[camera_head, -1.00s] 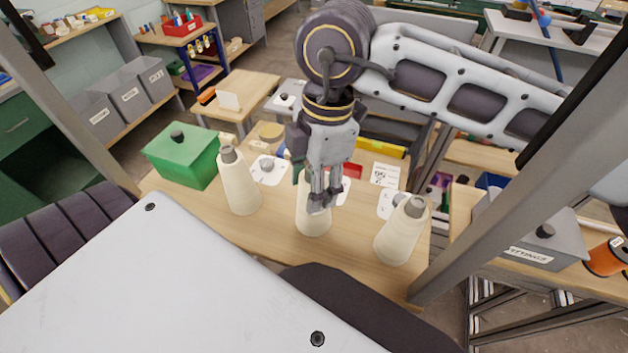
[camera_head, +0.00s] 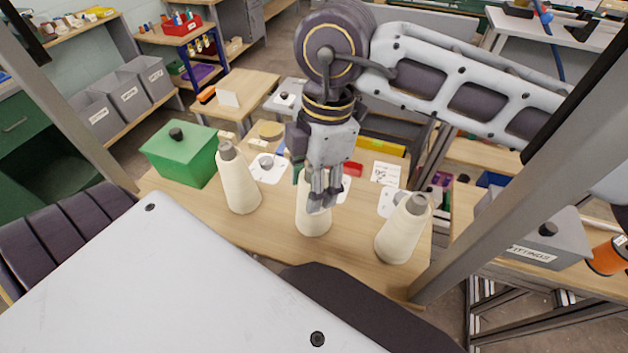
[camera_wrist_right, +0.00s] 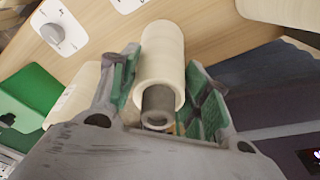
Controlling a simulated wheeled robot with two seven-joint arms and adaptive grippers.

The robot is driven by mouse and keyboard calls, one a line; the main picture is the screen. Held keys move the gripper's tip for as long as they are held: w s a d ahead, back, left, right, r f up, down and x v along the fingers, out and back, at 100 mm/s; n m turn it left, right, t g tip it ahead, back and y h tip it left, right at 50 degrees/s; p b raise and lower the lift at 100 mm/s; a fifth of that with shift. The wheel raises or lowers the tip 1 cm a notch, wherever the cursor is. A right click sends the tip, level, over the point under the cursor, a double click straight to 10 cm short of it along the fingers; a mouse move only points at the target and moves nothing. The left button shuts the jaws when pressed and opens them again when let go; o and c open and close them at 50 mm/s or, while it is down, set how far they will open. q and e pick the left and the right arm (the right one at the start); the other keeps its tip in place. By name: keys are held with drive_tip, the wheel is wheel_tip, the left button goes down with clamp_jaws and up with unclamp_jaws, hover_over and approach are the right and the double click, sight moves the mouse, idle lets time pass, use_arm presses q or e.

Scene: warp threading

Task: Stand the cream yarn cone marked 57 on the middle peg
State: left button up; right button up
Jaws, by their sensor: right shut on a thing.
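Three cream yarn cones with grey tips stand on the wooden table: a left one (camera_head: 239,185), a middle one (camera_head: 313,220) and a right one (camera_head: 401,235). No number on them is legible. My right gripper (camera_head: 324,200) points down and is shut on the upper part of the middle cone, hiding its tip in the head view. In the right wrist view this cone (camera_wrist_right: 164,55) sits between the green-padded fingers (camera_wrist_right: 165,100).
A green box (camera_head: 180,158) with a black knob stands at the table's left end. A grey metal post (camera_head: 490,180) rises at the table's right. Bare wood lies between the cones.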

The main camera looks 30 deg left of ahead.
drive_tip(key=shift+f+b, duration=0.3)
drive_tip(key=shift+b, duration=0.05)
idle(0.3)
drive_tip(key=o, duration=1.3)
drive_tip(key=shift+r, duration=0.2)
